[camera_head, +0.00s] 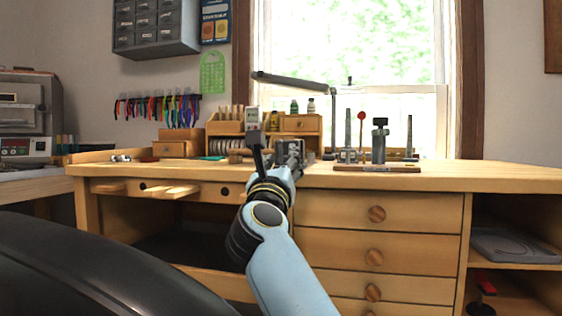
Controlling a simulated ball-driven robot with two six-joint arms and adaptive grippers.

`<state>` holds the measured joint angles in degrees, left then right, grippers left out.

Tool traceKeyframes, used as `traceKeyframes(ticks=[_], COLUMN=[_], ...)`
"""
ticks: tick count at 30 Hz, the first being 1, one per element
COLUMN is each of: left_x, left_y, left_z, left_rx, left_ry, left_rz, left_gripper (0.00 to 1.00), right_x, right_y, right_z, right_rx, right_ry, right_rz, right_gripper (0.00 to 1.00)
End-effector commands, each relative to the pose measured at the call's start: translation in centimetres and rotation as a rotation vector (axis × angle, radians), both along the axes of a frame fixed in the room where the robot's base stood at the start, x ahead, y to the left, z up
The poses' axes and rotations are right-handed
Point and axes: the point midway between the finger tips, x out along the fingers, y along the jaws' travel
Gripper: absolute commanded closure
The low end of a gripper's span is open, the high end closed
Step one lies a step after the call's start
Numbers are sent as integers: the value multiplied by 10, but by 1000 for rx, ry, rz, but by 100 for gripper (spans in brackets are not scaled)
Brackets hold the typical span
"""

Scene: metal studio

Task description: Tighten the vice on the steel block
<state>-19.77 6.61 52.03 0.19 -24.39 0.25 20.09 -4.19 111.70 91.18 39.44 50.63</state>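My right arm, light blue with dark wrist joints, reaches up from the bottom middle to the bench front. Its gripper (269,160) is at the bench edge, seen from behind and small. I cannot tell if its fingers are open or shut. A grey metal shape that looks like the vice (291,150) is just beyond and right of the wrist, partly hidden by the arm. I cannot tell if the gripper touches it. I cannot make out the steel block or the vice's jaws clearly. My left gripper is not in view.
The wooden workbench (440,175) has drawers at right. A wooden base (377,168) with upright metal tools stands right of the vice. A wooden organiser (300,124) and a lamp (290,80) are behind. The bench's right end is clear.

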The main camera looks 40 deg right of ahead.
Motion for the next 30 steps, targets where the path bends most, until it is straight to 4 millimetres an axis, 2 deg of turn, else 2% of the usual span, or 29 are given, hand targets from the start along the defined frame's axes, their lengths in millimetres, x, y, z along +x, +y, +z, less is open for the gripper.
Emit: traceKeyframes(ticks=[5, 10, 21, 25, 30], left_x=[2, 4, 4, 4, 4], left_y=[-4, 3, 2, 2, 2], left_z=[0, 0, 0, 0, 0], left_rx=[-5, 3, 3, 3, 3], left_ry=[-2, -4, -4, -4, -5], left_rz=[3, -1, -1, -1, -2], left_gripper=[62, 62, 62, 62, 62], right_x=[0, 0, 0, 0, 0], right_y=[0, 0, 0, 0, 0], right_z=[1, 10, 80, 95, 101], right_rx=[-1, -2, 0, 0, -1], right_ry=[-2, -6, -8, -5, -1], right_rz=[-1, -1, 1, 0, 0], right_gripper=[62, 62, 62, 62, 62])
